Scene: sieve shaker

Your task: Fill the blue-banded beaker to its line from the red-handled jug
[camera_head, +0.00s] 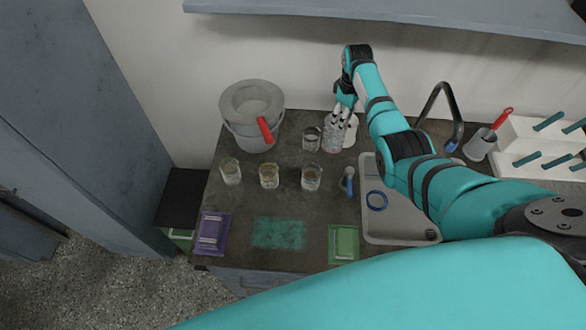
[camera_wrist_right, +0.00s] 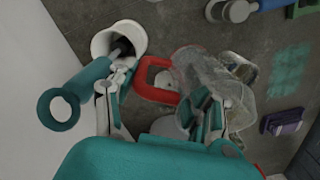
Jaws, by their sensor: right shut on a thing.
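The clear jug (camera_head: 333,138) stands at the back of the counter, left of the sink. In the right wrist view its red handle (camera_wrist_right: 146,80) lies between my fingers, and its clear body (camera_wrist_right: 212,82) is to the right. My right gripper (camera_head: 342,113) reaches down over it and is shut on it. Several clear beakers stand on the counter: one behind (camera_head: 311,138), and a front row with a left one (camera_head: 231,172), a middle one (camera_head: 269,177) and a right one (camera_head: 311,178). I cannot tell which has the blue band. My left gripper is out of view.
A white container (camera_head: 351,131) is close to the jug's right. Purple (camera_head: 212,233) and green (camera_head: 344,242) items lie in front.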

